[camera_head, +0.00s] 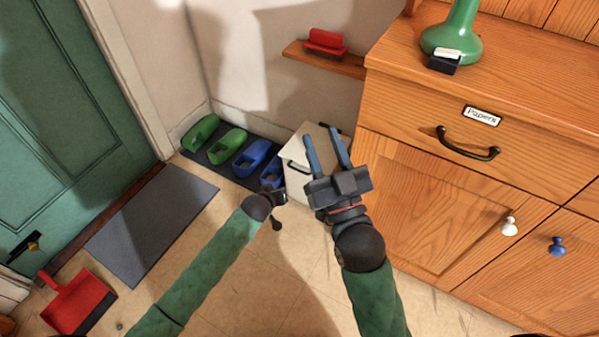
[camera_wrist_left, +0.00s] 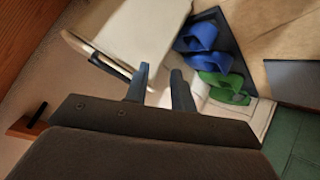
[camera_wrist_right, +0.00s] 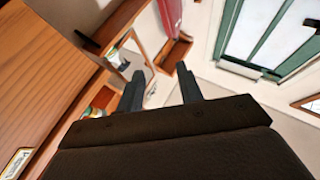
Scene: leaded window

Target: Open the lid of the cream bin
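The cream bin (camera_head: 292,154) stands on the floor against the side of the wooden cabinet, partly hidden behind my right gripper. A dark handle shows on its front edge. Its pale top looks down, lying flat. In the left wrist view the bin (camera_wrist_left: 140,32) fills the upper middle. My left gripper (camera_wrist_left: 160,70) is open and empty, its fingertips close to the bin's corner beside the handle; I cannot tell whether they touch. In the head view its fingers are hard to make out. My right gripper (camera_head: 321,133) is open and empty, showing in front of the bin.
Green and blue clogs (camera_head: 228,142) stand on a dark tray left of the bin. A wall shelf (camera_head: 340,65) with a red object is above. The wooden cabinet (camera_head: 420,205) bounds the right. A grey mat (camera_head: 150,225) and red dustpan (camera_head: 78,303) lie left; floor between is clear.

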